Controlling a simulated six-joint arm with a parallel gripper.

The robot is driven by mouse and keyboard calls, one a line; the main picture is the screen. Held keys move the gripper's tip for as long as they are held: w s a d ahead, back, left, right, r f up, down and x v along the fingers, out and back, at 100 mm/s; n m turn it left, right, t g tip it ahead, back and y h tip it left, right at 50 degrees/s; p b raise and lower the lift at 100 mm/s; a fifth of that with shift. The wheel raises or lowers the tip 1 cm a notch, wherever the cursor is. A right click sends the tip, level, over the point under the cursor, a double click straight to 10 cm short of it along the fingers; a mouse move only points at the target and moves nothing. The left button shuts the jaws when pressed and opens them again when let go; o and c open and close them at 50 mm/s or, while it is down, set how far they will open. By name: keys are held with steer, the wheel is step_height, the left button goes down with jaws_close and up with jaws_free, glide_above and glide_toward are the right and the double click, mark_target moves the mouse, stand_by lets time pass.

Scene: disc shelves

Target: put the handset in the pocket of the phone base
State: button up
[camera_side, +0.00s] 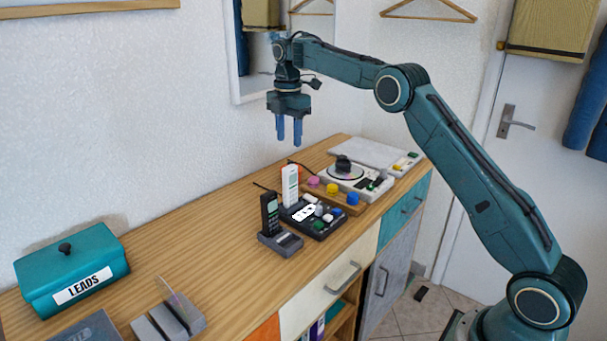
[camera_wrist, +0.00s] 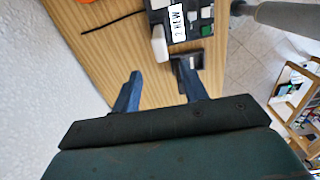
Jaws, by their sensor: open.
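A white handset (camera_side: 290,185) stands upright at the back of a dark keyed base (camera_side: 318,219) with a white label. A black handset (camera_side: 269,213) stands upright in a smaller grey base (camera_side: 281,242) just in front. In the wrist view, the white handset (camera_wrist: 160,44) shows end-on beside the labelled base (camera_wrist: 205,27); the black handset (camera_wrist: 185,75) is partly hidden by a finger. My gripper (camera_side: 289,142) is open and empty, pointing down well above the counter. In the wrist view, its fingers (camera_wrist: 158,82) are apart. I cannot see inside the pockets.
A disc player (camera_side: 347,172) and coloured knobs (camera_side: 333,188) stand behind the bases. A teal LEADS box (camera_side: 72,266) and grey slotted holder (camera_side: 168,322) stand at the left. The wooden counter (camera_side: 190,235) is clear between them; a wall runs along its back.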

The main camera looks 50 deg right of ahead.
steer(key=shift+r, duration=0.1)
steer(key=s+a+r+m+t, duration=0.1)
steer(key=s+a+r+m, duration=0.4)
steer(key=s, duration=0.4)
steer(key=s+a+r+m+t, duration=0.2)
steer(key=s+r+m, duration=0.2)
steer(key=s+r, duration=0.4)
steer(key=s+a+f+m+t, duration=0.1)
steer(key=s+f+m, duration=0.3)
steer(key=s, duration=0.8)
steer(key=s+a+f+m+t, duration=0.1)
steer(key=s+f+m, duration=0.4)
steer(key=s, duration=0.8)
steer(key=shift+a+f+t, duration=0.3)
steer(key=shift+a, duration=0.5)
